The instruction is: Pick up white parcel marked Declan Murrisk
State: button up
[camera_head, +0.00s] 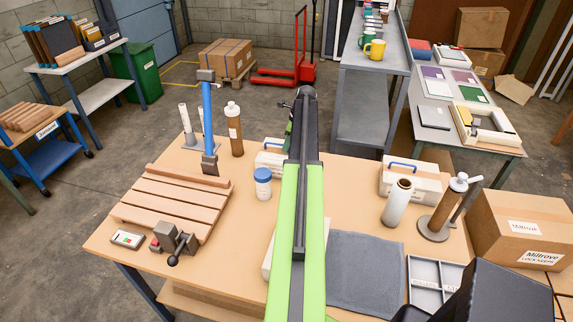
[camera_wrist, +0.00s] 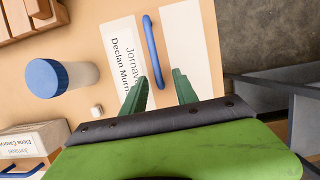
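The white parcel marked Declan Murrisk (camera_wrist: 119,40) lies under my gripper in the wrist view. Its label reads "Jornave" and "Declan Murr", with the rest hidden behind a finger. A blue handle (camera_wrist: 157,45) stands across its top. My gripper (camera_wrist: 160,76) is open and empty, its green fingertips on either side of the handle's near end. I cannot tell whether they touch the parcel. In the head view, the parcel (camera_head: 269,158) is partly hidden behind my arm.
A blue-capped bottle (camera_wrist: 62,78) stands close beside the parcel. Another white parcel, labelled "Elena" (camera_wrist: 27,142), lies nearer me. A third white parcel (camera_head: 412,187) with a blue handle is at right. A slatted wooden rack (camera_head: 175,200) and brown bottle (camera_head: 235,130) stand left.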

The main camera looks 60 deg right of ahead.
jog(key=shift+r, duration=0.1)
grip_shut()
dwell(1.2)
